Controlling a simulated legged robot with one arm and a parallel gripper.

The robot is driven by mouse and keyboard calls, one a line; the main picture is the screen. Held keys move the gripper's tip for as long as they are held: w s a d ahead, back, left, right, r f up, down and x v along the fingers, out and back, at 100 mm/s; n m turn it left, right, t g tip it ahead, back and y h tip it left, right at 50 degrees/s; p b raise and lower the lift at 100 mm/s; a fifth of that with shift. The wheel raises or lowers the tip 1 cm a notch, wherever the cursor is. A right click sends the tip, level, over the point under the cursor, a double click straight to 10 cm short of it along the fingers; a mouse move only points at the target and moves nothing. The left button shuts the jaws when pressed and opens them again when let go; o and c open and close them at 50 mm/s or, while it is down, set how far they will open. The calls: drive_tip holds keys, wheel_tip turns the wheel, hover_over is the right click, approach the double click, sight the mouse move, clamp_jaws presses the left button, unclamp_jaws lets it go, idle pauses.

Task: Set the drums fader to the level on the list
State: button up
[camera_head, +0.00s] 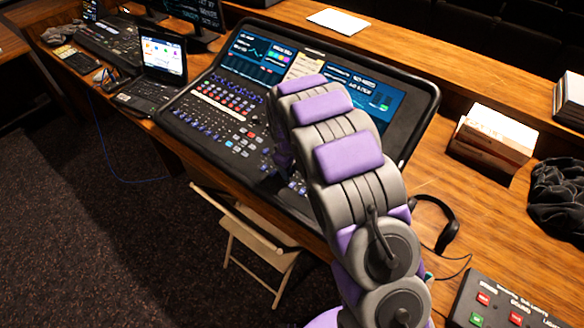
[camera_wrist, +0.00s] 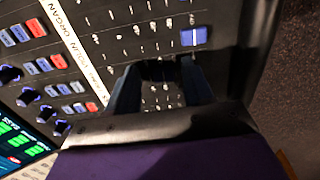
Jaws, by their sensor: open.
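The mixing desk (camera_head: 212,112) stands on the wooden counter, with rows of faders and buttons and lit screens along its back. In the wrist view, small light fader caps (camera_wrist: 136,30) stand in dark slots beside a white label strip (camera_wrist: 72,45); "ORGAN" and "VIOLIN" can be made out. I cannot tell which fader is drums. My gripper (camera_wrist: 158,72) is open over the fader panel, fingers apart, some caps showing between them; contact is unclear. In the head view my arm hides the gripper. A cream sheet (camera_head: 304,66) lies at the desk's screens, its writing too small to read.
A laptop (camera_head: 160,65) and another console (camera_head: 108,42) are at left. Headphones (camera_head: 437,222), a box of papers (camera_head: 495,135), dark cloth (camera_head: 558,195) and a button box (camera_head: 500,305) are at right. A folding chair (camera_head: 258,240) stands below the desk's front edge.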

drive_tip(key=shift+a+r, duration=0.3)
drive_tip(key=shift+r, duration=0.05)
wheel_tip(320, 180, up, 16)
drive_tip(key=s+p, duration=0.1)
drive_tip(key=p, duration=0.1)
drive_tip(key=shift+s+a+r, duration=0.15)
drive_tip(key=shift+a+r, duration=0.1)
drive_tip(key=shift+a, duration=0.05)
drive_tip(key=s+d+r+m, duration=0.2)
drive_tip(key=s+d+r, duration=0.1)
drive_tip(key=s, duration=0.2)
drive_tip(key=s+d+r+m+g, duration=0.1)
drive_tip(key=s+d+r, duration=0.1)
drive_tip(key=s+d, duration=0.3)
drive_tip(key=s+d+r+m, duration=0.2)
drive_tip(key=s+r, duration=0.1)
drive_tip(key=s, duration=0.3)
drive_tip(key=s+d+m+g, duration=0.1)
drive_tip(key=s+d+m, duration=0.1)
drive_tip(key=s, duration=1)
drive_tip(key=s+d+f+m, duration=0.1)
drive_tip(key=s+d+m, duration=0.1)
drive_tip(key=s, duration=1.1)
drive_tip(key=shift+d+m+g+y, duration=0.2)
drive_tip(key=shift+m+g+y, duration=0.2)
drive_tip(key=shift+m, duration=0.3)
